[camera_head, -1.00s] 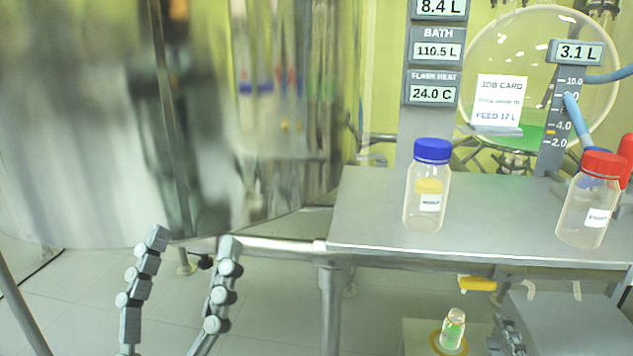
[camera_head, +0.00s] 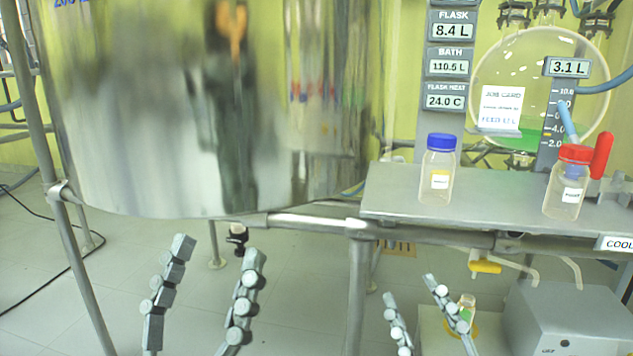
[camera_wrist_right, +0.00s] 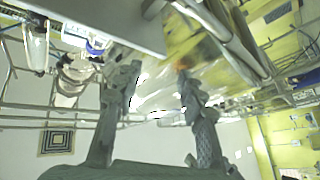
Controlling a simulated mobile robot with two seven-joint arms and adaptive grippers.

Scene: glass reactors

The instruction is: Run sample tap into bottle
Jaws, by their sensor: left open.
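The yellow tap handle (camera_head: 485,267) sits on a pipe under the front edge of the steel shelf in the head view. Below it, a small sample bottle (camera_head: 467,303) stands on a low stand, partly hidden by a finger of my right gripper. My right gripper (camera_head: 410,288) is open, left of the tap, its fingers apart with nothing seen between them. In the right wrist view its two fingers (camera_wrist_right: 155,75) are also apart. My left gripper (camera_head: 219,250) is open and empty below the large steel vessel, far left of the tap.
A blue-capped bottle (camera_head: 438,172) and a red-capped bottle (camera_head: 567,185) stand on the steel shelf (camera_head: 500,203). A grey box (camera_head: 560,320) lies right of the stand. The large steel vessel (camera_head: 200,120) fills the left, with support legs below.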

